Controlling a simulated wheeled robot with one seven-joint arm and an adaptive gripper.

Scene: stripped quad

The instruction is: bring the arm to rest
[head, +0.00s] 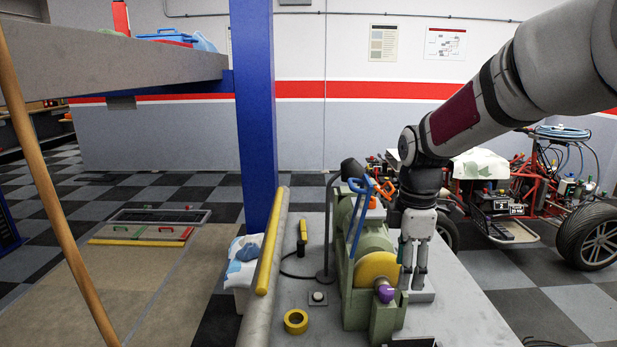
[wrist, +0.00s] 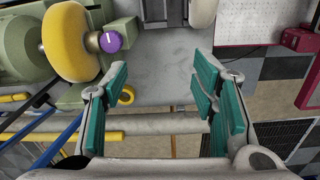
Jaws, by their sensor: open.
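My arm comes in from the upper right of the head view and bends down at the wrist. My gripper (head: 412,285) points down over the grey bench (head: 465,315), just right of the green machine (head: 372,240) with its yellow wheel (head: 378,268) and purple knob (head: 385,293). In the wrist view my gripper (wrist: 162,85) is open, its teal pads wide apart with nothing held between them. The purple knob (wrist: 110,42) and yellow wheel (wrist: 68,42) lie to the left of the fingers there. I cannot tell the exact gap between fingers and machine.
A blue post (head: 256,110) stands behind the bench's left side. A grey pipe (head: 262,285) and a yellow bar (head: 267,250) run along the left edge. A yellow tape roll (head: 296,321) and dark lamp (head: 335,230) are on the bench. A red-framed vehicle (head: 515,190) stands right.

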